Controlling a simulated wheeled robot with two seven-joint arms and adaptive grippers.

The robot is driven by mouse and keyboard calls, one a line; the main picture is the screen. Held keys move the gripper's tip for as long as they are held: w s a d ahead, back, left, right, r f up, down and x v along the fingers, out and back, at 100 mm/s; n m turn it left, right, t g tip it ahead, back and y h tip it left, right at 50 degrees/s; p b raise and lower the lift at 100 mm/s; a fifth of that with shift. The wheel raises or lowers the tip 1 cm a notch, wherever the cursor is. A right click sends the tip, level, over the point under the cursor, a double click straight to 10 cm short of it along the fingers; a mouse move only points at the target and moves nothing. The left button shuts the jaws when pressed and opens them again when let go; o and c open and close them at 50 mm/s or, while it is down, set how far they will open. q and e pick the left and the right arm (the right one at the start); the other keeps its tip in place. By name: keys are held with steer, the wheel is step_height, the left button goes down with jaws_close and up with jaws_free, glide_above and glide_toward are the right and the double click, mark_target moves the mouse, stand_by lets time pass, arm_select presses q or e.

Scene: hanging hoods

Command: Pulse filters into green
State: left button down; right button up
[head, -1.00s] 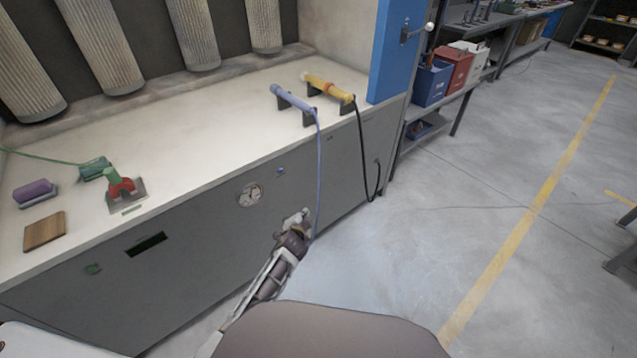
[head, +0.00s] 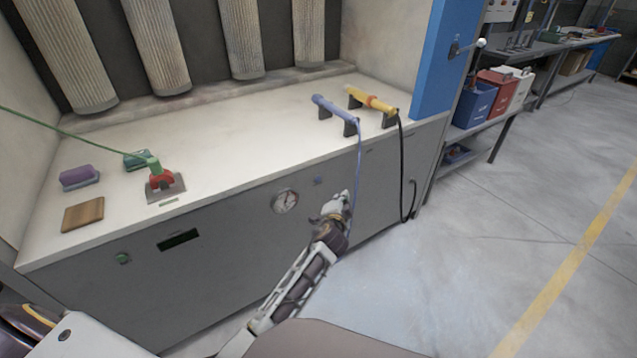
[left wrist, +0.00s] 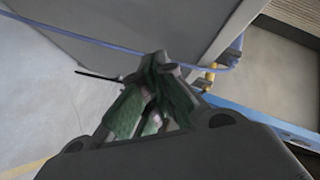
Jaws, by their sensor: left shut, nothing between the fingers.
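The pleated filters (head: 240,38) hang in a row at the back of the hood. A round gauge (head: 285,201) with a pale dial sits on the grey front panel; its needle and any green band are too small to read. A small blue button (head: 318,181) is on the panel, up and right of the gauge. My left gripper (head: 338,203) is shut and empty in front of the panel, below and right of the blue button in the picture. Contact cannot be told. In the left wrist view its green-padded fingers (left wrist: 155,100) are together. My right gripper is out of view.
A blue-handled tool (head: 333,108) and a yellow-handled tool (head: 370,99) rest on stands; their hoses hang down the panel near my left gripper. A green button (head: 123,258) and dark slot (head: 178,240) are further left. The floor at right is clear.

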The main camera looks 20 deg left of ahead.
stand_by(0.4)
arm_select(q)
steer(key=w+a, duration=0.5)
steer(key=a, duration=0.2)
steer(key=shift+w+p, duration=0.25)
steer(key=shift+p, duration=0.05)
stand_by(0.3)
steer(key=shift+w+a, duration=0.5)
steer(key=shift+a, duration=0.1)
stand_by(2.9)
steer(key=shift+s+d, duration=0.2)
steer(key=shift+s+d+p, duration=0.3)
steer(key=shift+s+d, duration=0.05)
steer(key=shift+d, duration=0.1)
steer(key=shift+d, duration=0.1)
stand_by(0.5)
steer(key=shift+s+d, duration=1.55)
steer(key=shift+d, duration=0.3)
